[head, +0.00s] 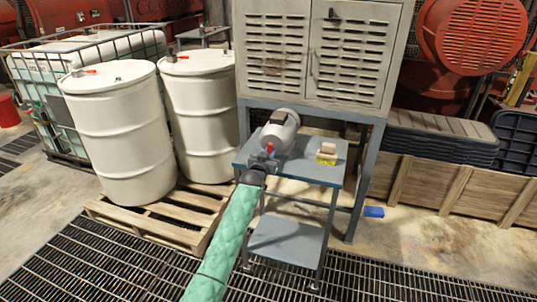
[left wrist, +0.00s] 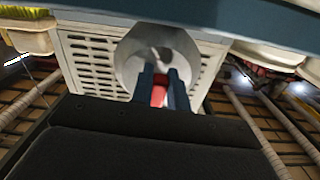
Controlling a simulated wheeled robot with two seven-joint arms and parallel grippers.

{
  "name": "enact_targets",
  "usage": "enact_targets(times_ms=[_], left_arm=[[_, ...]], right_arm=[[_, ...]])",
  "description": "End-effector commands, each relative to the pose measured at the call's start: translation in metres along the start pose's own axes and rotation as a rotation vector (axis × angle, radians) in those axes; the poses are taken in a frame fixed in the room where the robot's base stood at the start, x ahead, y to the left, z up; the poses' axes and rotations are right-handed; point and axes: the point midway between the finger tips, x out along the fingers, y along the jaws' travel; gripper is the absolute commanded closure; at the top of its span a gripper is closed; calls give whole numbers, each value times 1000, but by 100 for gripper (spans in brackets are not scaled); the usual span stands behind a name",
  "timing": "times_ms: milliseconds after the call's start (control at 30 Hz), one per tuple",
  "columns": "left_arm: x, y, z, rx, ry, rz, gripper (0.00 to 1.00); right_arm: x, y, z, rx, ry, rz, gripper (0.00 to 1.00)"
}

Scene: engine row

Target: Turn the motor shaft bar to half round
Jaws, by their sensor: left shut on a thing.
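The grey motor (head: 281,130) lies on a small blue-grey table, its end facing me. A red shaft bar (head: 269,148) stands out at that end, and only a small part of it shows in the head view. My left gripper (head: 266,156), on the green-sleeved arm, is right at the motor's end. In the left wrist view the two dark blue fingers close on the red bar (left wrist: 158,96), in front of the round pale motor face (left wrist: 158,45). The bar's exact angle is hard to tell. My right gripper is in neither view.
The table (head: 318,173) also bears a small yellow item with a tan top (head: 327,153). A grey vented cabinet (head: 318,50) stands above and behind. White drums (head: 118,130) on a pallet are at left. A blue object (head: 373,211) lies on the floor at right.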

Motion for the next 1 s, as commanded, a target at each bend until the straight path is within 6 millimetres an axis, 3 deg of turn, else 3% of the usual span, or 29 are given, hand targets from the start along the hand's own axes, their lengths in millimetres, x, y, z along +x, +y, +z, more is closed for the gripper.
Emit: enact_targets(times_ms=[700, 733, 800, 1000], left_arm=[[-1, 2, 6, -74, -8, 0, 100], [-1, 2, 6, -74, -8, 0, 78], [-1, 2, 6, -74, -7, 0, 64], [-1, 2, 3, -73, -4, 0, 62]], right_arm=[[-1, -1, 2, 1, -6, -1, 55], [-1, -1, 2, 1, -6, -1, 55], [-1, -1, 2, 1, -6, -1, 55], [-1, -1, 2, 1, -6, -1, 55]])
